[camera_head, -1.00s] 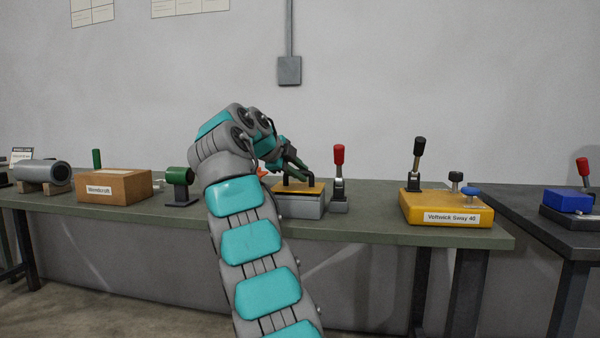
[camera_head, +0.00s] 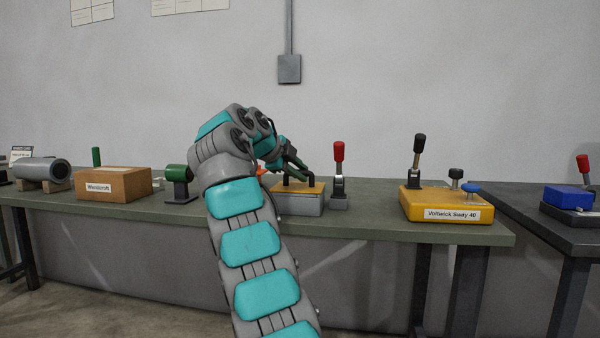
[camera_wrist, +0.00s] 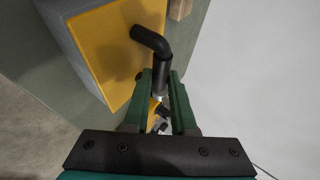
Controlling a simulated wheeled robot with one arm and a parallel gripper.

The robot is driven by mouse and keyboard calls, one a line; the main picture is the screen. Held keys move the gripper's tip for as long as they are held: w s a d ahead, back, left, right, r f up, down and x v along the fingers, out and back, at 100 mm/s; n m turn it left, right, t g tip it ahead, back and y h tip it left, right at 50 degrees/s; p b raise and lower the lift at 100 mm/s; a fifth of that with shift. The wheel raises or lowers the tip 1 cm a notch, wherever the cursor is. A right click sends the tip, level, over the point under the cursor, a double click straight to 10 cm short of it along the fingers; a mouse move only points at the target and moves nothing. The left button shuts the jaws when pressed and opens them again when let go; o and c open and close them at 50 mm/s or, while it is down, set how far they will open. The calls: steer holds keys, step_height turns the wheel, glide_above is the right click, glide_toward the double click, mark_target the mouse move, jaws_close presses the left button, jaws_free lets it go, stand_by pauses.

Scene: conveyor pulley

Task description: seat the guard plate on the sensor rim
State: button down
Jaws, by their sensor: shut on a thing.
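The guard plate appears to be the flat yellow plate (camera_head: 312,188) with a black bent handle. It lies on top of the grey box (camera_head: 298,205) on the bench, and no clear gap shows between them. In the wrist view the yellow plate (camera_wrist: 112,45) covers the box face, and the grey side of the box (camera_wrist: 55,30) shows at the left. My gripper (camera_head: 296,168) is at the handle. In the wrist view my gripper's green fingers (camera_wrist: 164,82) are shut on the black handle (camera_wrist: 152,42). The sensor rim cannot be made out under the plate.
A red-handled lever (camera_head: 339,165) stands close to the right of the grey box. Further right is a yellow block (camera_head: 430,203) with a black lever. Left are a green cylinder on a stand (camera_head: 178,180) and a brown box (camera_head: 112,184). Bare bench (camera_head: 370,222) lies between the lever and yellow block.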

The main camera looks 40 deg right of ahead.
steer(key=c, duration=0.7)
jaws_free()
steer(key=shift+o, duration=0.2)
steer(key=shift+a, duration=0.1)
steer(key=p+v, duration=0.1)
steer(key=v, duration=0.6)
steer(key=shift+a+r, duration=0.25)
steer(key=shift+a, duration=0.05)
steer(key=shift+s, duration=0.1)
